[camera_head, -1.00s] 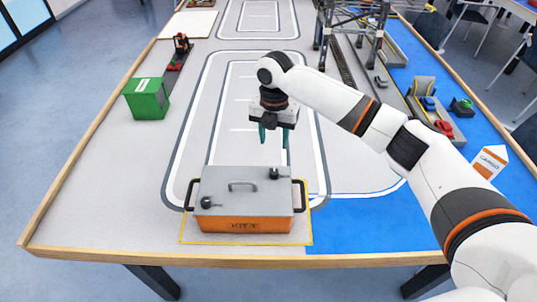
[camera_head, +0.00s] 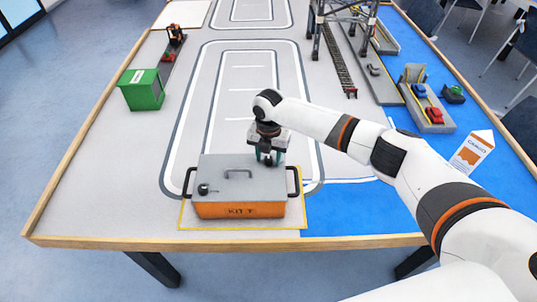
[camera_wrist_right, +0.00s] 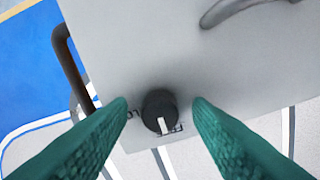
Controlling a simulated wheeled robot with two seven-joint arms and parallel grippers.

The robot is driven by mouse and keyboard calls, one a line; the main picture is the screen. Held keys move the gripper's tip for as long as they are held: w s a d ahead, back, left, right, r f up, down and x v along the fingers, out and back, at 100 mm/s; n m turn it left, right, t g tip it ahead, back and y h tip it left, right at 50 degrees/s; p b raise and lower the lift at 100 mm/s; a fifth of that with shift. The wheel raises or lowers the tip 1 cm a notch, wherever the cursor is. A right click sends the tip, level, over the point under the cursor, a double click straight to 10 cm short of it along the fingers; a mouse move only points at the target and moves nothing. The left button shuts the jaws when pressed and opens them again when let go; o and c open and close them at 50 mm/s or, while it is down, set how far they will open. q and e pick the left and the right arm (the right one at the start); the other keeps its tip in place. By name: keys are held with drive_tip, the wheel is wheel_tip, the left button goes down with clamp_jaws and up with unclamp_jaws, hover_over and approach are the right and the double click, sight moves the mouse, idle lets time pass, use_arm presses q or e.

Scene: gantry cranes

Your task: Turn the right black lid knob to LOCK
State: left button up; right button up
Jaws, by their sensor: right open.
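The orange box (camera_head: 240,210) has a grey lid (camera_head: 235,187) and sits inside a yellow outline near the table's front edge. The right black lid knob (camera_wrist_right: 159,110) shows in the right wrist view with a white pointer mark and partly hidden lettering beside it. My right gripper (camera_wrist_right: 160,103) is open, with one green finger on each side of the knob and gaps visible. In the head view my right gripper (camera_head: 269,157) is low over the lid's back right corner and covers most of that knob. The left black knob (camera_head: 203,189) is at the lid's front left. My left gripper is not in view.
A lid handle (camera_head: 238,172) stands near the knob, and dark side handles (camera_head: 293,181) flank the box. A green container (camera_head: 141,90) stands at the left. A gantry crane (camera_head: 345,25) and a cargo carton (camera_head: 472,152) are to the right.

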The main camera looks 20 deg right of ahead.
drive_tip(key=shift+c, duration=1.3)
drive_tip(key=c, duration=0.7)
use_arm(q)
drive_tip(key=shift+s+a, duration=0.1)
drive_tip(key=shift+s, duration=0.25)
use_arm(e)
drive_tip(key=shift+c, duration=0.2)
